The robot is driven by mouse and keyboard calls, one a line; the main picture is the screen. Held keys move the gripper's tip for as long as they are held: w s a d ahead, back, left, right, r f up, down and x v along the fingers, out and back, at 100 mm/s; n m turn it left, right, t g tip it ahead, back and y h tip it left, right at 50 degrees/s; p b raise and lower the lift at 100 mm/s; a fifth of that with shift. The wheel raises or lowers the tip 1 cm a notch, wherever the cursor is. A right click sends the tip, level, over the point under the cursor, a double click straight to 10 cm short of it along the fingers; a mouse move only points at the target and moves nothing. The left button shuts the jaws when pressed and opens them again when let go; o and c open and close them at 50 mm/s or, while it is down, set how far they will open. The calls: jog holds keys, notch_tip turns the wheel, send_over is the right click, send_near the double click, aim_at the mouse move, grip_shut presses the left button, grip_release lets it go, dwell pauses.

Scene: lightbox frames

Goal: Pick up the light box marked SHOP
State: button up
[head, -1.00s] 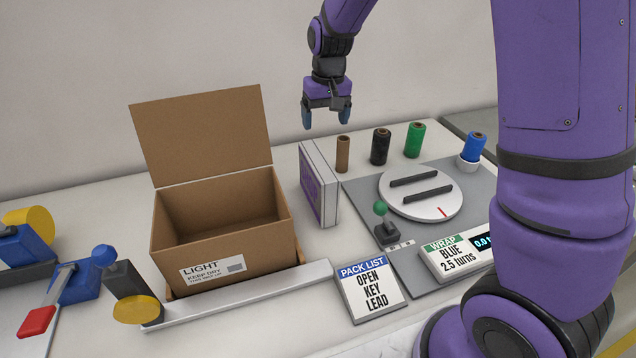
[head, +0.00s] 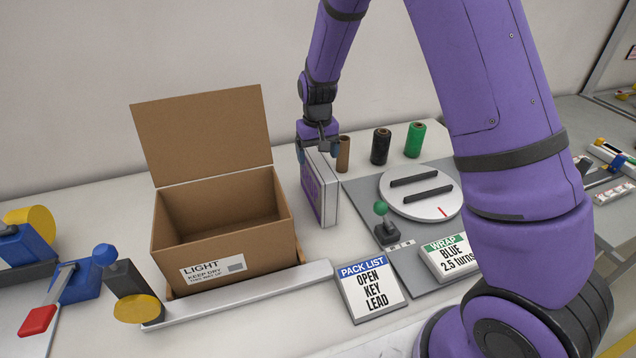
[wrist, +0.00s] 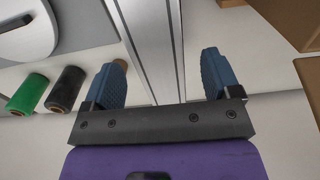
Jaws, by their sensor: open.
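The light box (head: 328,190) is a thin white slab with a purple face. It stands upright on the table, just right of the open cardboard box; lettering on its face is too slanted to read. My gripper (head: 318,153) points down at its top edge, one blue finger on each side. In the wrist view the light box (wrist: 154,45) runs as a pale band between the open fingers of my gripper (wrist: 162,78), with a gap on both sides. I cannot tell how far down the fingers reach.
The cardboard box (head: 225,235) stands close on the left with its lid up. A brown spool (head: 343,155) is close to the right finger, with black (head: 380,147) and green (head: 414,140) spools beyond. A turntable (head: 420,193) and a green-knobbed lever (head: 384,220) lie right.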

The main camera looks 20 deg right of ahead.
aim_at(318, 159)
notch_tip(318, 159, down, 4)
jog(key=shift+d+f, duration=0.1)
jog(key=shift+f, duration=0.15)
grip_shut()
